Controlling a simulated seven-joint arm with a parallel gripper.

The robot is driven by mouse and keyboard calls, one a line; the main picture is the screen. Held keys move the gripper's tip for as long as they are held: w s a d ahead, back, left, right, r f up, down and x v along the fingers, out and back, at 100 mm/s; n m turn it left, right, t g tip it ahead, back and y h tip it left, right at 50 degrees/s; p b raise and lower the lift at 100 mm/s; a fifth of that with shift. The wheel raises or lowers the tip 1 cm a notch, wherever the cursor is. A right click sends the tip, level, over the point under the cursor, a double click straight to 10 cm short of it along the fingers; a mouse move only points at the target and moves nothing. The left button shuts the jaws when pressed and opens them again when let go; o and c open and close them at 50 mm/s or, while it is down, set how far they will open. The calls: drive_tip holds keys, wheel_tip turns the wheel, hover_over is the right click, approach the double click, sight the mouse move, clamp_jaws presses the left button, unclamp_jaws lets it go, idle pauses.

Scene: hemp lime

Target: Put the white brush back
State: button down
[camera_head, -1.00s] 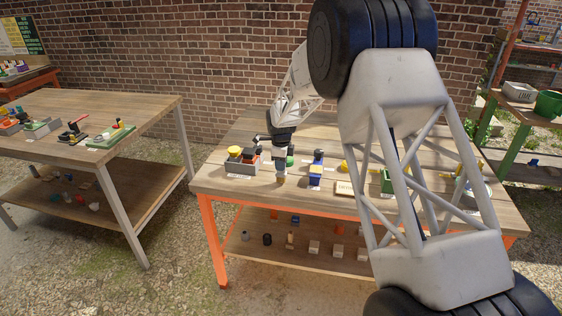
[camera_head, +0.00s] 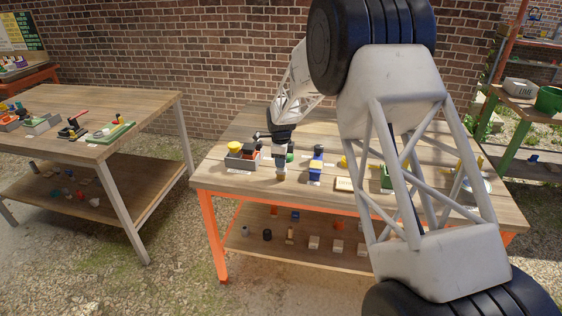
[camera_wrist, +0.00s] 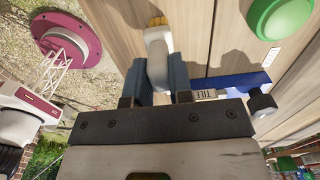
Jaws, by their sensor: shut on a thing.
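My gripper (camera_wrist: 158,82) is shut on the white brush (camera_wrist: 157,58), with blue fingers on either side of its pale handle. Its yellow-orange tip (camera_wrist: 157,21) points away from the gripper in the wrist view. In the head view my gripper (camera_head: 281,161) hangs over the front left of the orange-legged table (camera_head: 225,182), and a tan end of the brush (camera_head: 281,177) shows below it. I cannot tell whether the brush touches the tabletop. The grey box (camera_head: 237,163) with yellow, red and dark things stands just left of the gripper.
My arm hides part of the table's right side. Several small things lie on the lower shelf (camera_head: 275,254).

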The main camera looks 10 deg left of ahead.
drive_tip(key=shift+f, duration=0.25)
idle(0.3)
drive_tip(key=c, duration=0.9)
unclamp_jaws()
drive_tip(key=shift+c, duration=0.2)
drive_tip(key=shift+r, duration=3.9)
